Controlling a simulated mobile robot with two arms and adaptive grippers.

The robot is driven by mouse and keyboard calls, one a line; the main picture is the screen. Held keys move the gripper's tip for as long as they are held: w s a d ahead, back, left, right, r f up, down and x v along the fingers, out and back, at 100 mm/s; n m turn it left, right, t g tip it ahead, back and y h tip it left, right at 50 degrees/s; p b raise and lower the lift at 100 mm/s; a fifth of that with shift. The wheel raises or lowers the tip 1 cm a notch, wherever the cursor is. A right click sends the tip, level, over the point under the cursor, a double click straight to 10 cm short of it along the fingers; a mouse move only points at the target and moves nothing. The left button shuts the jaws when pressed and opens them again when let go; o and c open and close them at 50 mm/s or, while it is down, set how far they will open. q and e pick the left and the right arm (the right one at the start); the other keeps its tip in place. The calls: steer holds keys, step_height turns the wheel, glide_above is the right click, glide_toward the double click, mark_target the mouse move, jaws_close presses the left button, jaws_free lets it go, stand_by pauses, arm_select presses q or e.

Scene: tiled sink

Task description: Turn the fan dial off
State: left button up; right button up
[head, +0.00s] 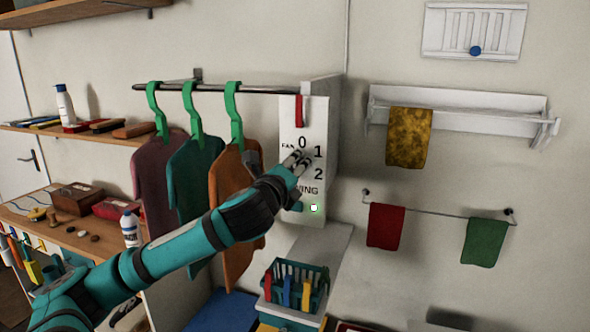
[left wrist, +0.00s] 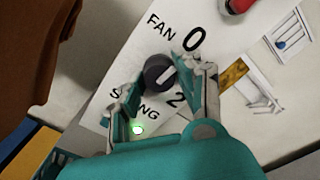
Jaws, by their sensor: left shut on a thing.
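The white fan panel (head: 289,122) carries the marks 0, 1 and 2, the words FAN and SWING, and a lit green light (head: 314,208). The fan dial (left wrist: 156,70) is a dark round knob with a pale mark, seen in the left wrist view. My left gripper (head: 298,160) is at the panel, shut on the dial, its fingers on either side of it. It hides most of the dial in the head view. In the left wrist view, a finger covers the place of the 1. I cannot tell exactly where the pale mark points.
Several garments (head: 207,165) hang on green hangers just left of the panel, close to my left forearm. A basket (head: 295,285) with coloured items stands below it. A towel rail (head: 440,212) and a wall rack (head: 460,115) are to the right.

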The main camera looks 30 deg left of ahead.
arm_select(q)
steer(key=shift+n, duration=0.7)
steer(key=o, duration=1.2)
steer(key=shift+c, duration=0.2)
steer(key=shift+s, duration=0.1)
steer(key=v, duration=1.1)
steer(key=shift+s+d, duration=0.2)
steer(key=shift+s, duration=0.2)
